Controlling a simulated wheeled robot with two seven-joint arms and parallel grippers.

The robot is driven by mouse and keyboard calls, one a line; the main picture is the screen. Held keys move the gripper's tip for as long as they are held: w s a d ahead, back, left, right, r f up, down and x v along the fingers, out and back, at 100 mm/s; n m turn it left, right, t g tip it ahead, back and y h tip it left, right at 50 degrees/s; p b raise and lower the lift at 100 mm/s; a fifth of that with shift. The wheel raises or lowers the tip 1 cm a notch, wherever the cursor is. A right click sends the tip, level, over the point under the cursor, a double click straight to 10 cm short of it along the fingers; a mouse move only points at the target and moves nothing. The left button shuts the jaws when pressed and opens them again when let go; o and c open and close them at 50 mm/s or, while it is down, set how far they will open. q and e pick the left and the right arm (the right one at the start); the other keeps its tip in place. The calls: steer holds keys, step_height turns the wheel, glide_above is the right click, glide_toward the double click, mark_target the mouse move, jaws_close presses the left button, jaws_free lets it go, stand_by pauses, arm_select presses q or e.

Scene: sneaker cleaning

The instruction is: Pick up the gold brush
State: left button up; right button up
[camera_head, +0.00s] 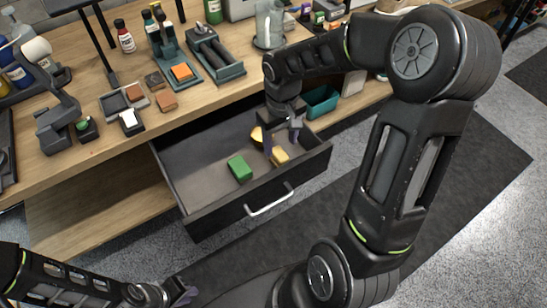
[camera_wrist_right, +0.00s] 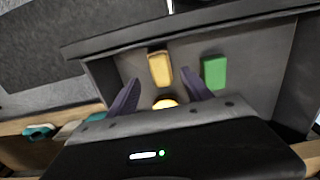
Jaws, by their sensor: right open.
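Two gold things lie in the open drawer (camera_head: 205,165). A gold block-shaped one (camera_head: 280,156) lies toward the drawer front; it shows just beyond my fingertips in the right wrist view (camera_wrist_right: 160,67). A rounder gold-yellow one (camera_head: 257,134) lies further back, partly hidden by my gripper; in the right wrist view it shows low between my fingers (camera_wrist_right: 165,103). I cannot tell for sure which is the brush. My right gripper (camera_head: 281,143) is open over the drawer, pointing down, and holds nothing. My left gripper (camera_head: 184,294) is low at the bottom left, its jaws unclear.
A green block (camera_head: 239,168) lies in the drawer left of the gold ones. The drawer walls and the tabletop edge surround my right gripper closely. The wooden table (camera_head: 200,98) holds bottles, trays and small blocks. A teal bin (camera_head: 322,101) stands right of the drawer.

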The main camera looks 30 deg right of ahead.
mark_target(280, 153)
steer(key=shift+s+r, duration=0.1)
steer(key=shift+s, duration=0.05)
steer(key=shift+f, duration=1.3)
steer(key=shift+w+f, duration=0.2)
steer(key=shift+f, duration=2.45)
jaws_close()
